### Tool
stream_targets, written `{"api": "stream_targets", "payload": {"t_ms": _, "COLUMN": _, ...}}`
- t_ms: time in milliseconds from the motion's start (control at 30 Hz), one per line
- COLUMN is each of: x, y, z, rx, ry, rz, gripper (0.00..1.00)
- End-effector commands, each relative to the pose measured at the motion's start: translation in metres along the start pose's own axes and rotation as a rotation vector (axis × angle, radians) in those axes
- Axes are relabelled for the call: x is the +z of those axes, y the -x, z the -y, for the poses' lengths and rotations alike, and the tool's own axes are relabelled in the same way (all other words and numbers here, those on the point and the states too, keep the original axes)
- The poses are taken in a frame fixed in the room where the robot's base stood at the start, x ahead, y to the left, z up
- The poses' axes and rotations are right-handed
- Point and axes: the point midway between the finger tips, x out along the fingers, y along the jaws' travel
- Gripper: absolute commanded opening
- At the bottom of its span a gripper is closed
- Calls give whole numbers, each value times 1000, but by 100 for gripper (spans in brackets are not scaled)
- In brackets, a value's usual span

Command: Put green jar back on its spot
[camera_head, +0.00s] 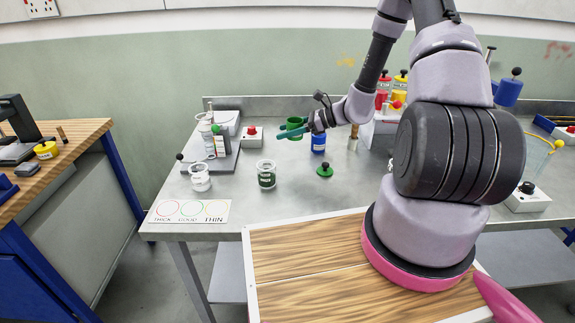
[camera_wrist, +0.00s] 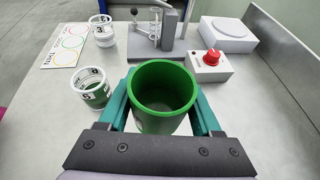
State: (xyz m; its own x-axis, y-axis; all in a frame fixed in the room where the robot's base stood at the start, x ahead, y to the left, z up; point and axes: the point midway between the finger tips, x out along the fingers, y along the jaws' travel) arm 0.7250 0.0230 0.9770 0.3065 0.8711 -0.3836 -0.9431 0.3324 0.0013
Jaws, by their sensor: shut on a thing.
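The green jar (camera_wrist: 152,122) is open-topped and looks empty. It sits between the two teal fingers of my gripper (camera_wrist: 164,100), which is shut on it. In the head view the green jar (camera_head: 294,123) is upright at the back of the metal table, partly hidden by my gripper (camera_head: 291,134). I cannot tell whether its base touches the table. A green lid with a black knob (camera_head: 325,171) lies on the table in front. No marked spot for the jar can be made out.
A blue jar (camera_head: 318,145) stands close to my gripper. A red-button box (camera_head: 252,135) and a grey stand (camera_head: 222,160) are to the left. Red and yellow jars (camera_head: 399,88) are behind my arm.

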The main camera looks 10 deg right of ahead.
Motion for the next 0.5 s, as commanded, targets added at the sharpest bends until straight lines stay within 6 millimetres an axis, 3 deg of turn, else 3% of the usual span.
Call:
{"api": "stream_targets", "payload": {"t_ms": 300, "x": -45, "y": -14, "z": 6, "rx": -14, "ry": -8, "rz": 0, "gripper": 12}}
{"api": "stream_targets", "payload": {"t_ms": 500, "x": -63, "y": -21, "z": 6, "rx": -14, "ry": -7, "rz": 0, "gripper": 12}}
